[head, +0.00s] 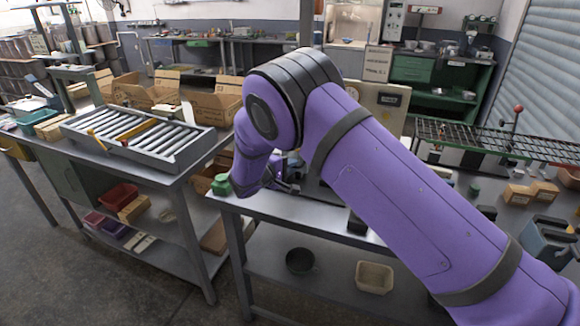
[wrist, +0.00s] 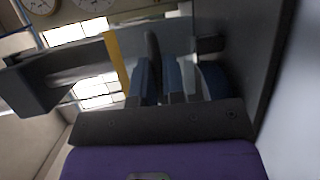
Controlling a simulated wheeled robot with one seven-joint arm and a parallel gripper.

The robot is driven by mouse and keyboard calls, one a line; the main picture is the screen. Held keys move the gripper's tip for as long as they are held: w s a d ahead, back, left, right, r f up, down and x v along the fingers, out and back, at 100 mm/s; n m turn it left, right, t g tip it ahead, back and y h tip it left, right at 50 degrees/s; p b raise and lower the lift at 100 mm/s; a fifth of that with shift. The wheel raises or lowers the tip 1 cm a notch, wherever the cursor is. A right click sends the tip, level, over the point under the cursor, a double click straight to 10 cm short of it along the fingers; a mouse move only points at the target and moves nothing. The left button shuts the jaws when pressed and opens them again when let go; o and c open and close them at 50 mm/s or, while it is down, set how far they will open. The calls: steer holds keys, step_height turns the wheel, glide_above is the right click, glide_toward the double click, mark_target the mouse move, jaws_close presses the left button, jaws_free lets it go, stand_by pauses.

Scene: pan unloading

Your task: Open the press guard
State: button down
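My gripper (head: 288,187) is low over the left end of the workbench in the head view, mostly hidden behind my purple arm. In the wrist view, my gripper (wrist: 178,82) shows as blue and dark finger parts above its dark base. A dark bar and a panel with a yellow edge stripe (wrist: 116,62) lie close against the fingers; this may be the press guard, but I cannot be sure. A beige machine panel with a black label (head: 388,98) stands behind my arm. I cannot make out whether the fingers hold anything.
A grey roller tray (head: 140,137) lies on the left table, with open cardboard boxes (head: 140,92) behind it. A green object (head: 221,185) sits at the workbench's (head: 300,213) left corner. Small boxes (head: 518,194) and a wire rack (head: 490,138) are at the right.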

steer(key=shift+r, duration=0.1)
step_height(320, 180, up, 9)
steer(key=shift+f, duration=0.15)
steer(key=c, duration=1.2)
jaws_free()
steer(key=v, duration=1)
steer(key=shift+s+a, duration=0.3)
